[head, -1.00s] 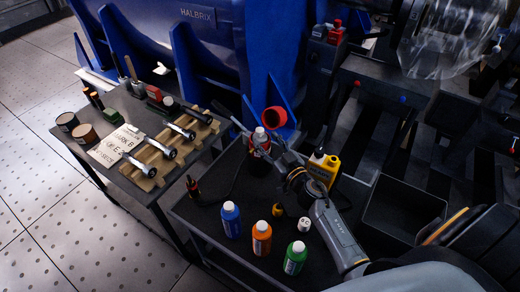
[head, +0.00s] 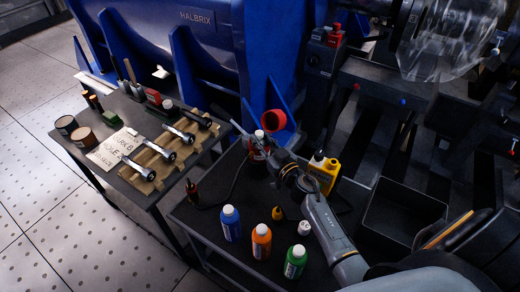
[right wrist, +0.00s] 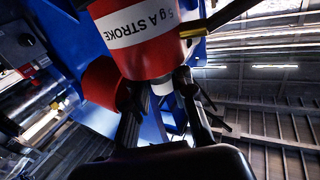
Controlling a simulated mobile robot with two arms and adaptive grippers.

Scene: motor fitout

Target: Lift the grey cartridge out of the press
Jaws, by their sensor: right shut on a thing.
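The press is a red cylinder (right wrist: 140,45) with a white band reading "5 g A STROKE", at the top of the right wrist view. In the head view the press (head: 257,155) stands on the dark trolley, partly hidden by my right gripper (head: 266,148). A small pale grey end of the cartridge (right wrist: 161,88) shows at the press's end, between the two fingers. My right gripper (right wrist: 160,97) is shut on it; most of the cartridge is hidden. My left gripper is not in view.
Blue (head: 230,223), orange (head: 262,241) and green (head: 295,261) bottles stand at the trolley's front. A yellow container (head: 325,172) stands right of the gripper. A red cup (head: 275,120) is behind the press. An open black bin (head: 400,212) is at right.

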